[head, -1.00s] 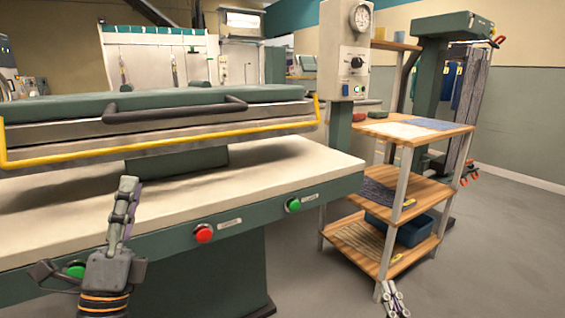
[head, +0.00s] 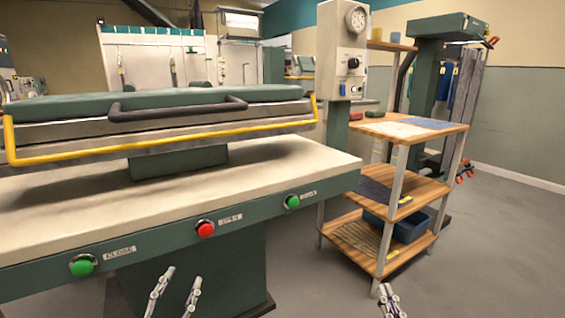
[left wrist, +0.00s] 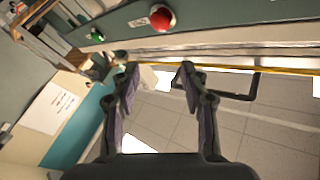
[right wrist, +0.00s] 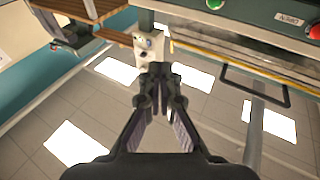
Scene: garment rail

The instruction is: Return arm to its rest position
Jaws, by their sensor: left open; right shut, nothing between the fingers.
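My left gripper (head: 173,296) shows at the bottom of the head view, in front of the press table's green front panel. Its two fingers are apart with nothing between them, as the left wrist view (left wrist: 158,85) also shows. My right gripper (head: 390,300) shows at the bottom edge of the head view, below the wooden shelf cart. In the right wrist view its fingertips (right wrist: 160,75) are together and hold nothing. Most of both arms is out of the head view.
The press table (head: 270,165) carries a padded press head (head: 60,107) with a yellow bar. Green (head: 82,265) and red (head: 205,229) buttons line its front. A wooden shelf cart (head: 455,128) with folded cloth and a blue bin (head: 410,232) stands right. The floor at right is clear.

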